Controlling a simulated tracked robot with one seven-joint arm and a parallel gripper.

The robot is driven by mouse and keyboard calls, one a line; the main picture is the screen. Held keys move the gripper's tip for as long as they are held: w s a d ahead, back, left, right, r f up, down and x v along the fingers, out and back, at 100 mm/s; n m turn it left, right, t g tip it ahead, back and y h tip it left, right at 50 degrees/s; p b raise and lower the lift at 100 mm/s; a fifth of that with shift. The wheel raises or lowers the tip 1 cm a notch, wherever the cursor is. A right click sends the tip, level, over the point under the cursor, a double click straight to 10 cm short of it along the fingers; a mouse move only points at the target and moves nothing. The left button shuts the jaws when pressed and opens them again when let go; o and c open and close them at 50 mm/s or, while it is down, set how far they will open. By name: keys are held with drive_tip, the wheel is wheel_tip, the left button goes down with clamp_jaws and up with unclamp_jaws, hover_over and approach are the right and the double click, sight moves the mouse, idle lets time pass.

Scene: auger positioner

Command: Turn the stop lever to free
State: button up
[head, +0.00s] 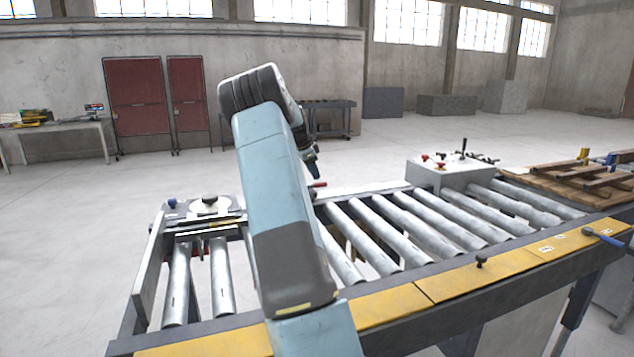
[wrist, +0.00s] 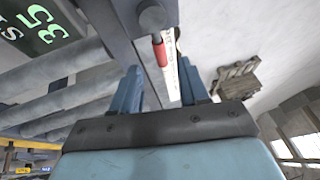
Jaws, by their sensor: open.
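The stop lever (wrist: 160,50) shows in the wrist view as a short red grip hanging from a round grey hub. In the head view a small red tip (head: 319,184) shows beside the conveyor's far rail, just below my gripper (head: 313,170). In the wrist view my gripper (wrist: 160,68) is open, with two blue fingers apart. The lower end of the red grip appears between the fingertips; I cannot tell whether it is inside the jaws in depth. A white label strip (wrist: 172,72) with unreadable print lies beside the grip. My arm hides part of the conveyor in the head view.
Grey rollers (head: 408,225) fill the conveyor, with a yellow front edge (head: 380,312). A grey control box (head: 455,174) with knobs stands on the far side. A clamp-like fixture (head: 208,205) sits at left. A blue-handled tool (head: 600,236) lies at right. A green-numbered dark panel (wrist: 40,22) shows in the wrist view.

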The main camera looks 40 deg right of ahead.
sight(317, 184)
drive_tip(key=shift+x, duration=2.75)
clamp_jaws()
